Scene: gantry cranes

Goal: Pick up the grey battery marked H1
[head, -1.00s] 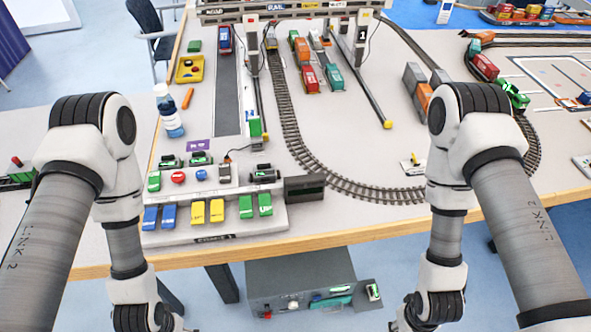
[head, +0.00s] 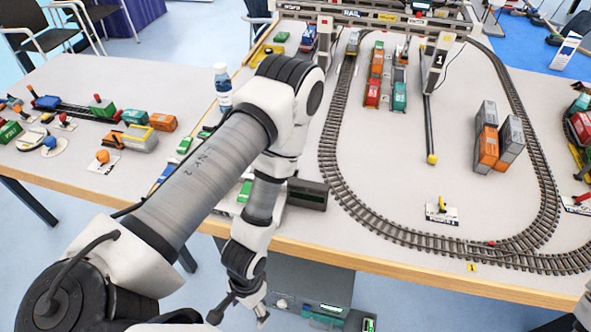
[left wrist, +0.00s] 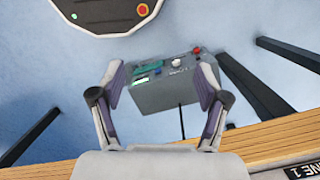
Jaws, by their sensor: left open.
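I cannot make out a grey battery marked H1 in any view; the labels are too small to read. My left gripper (head: 238,316) hangs in front of the table's front edge, low in the head view. In the left wrist view its two fingers (left wrist: 165,85) are spread and nothing is between them. Beyond the fingers is a grey box (left wrist: 178,95) with a red button, a white knob and green and teal items. This box also shows under the table in the head view (head: 312,278). My left arm hides much of the charging rack. My right gripper is out of view.
The wooden table edge (head: 400,268) runs across the front, and dark table legs (left wrist: 262,90) stand near the box. A bottle (head: 222,88), a looped track (head: 345,190) and containers (head: 488,145) stand on the table.

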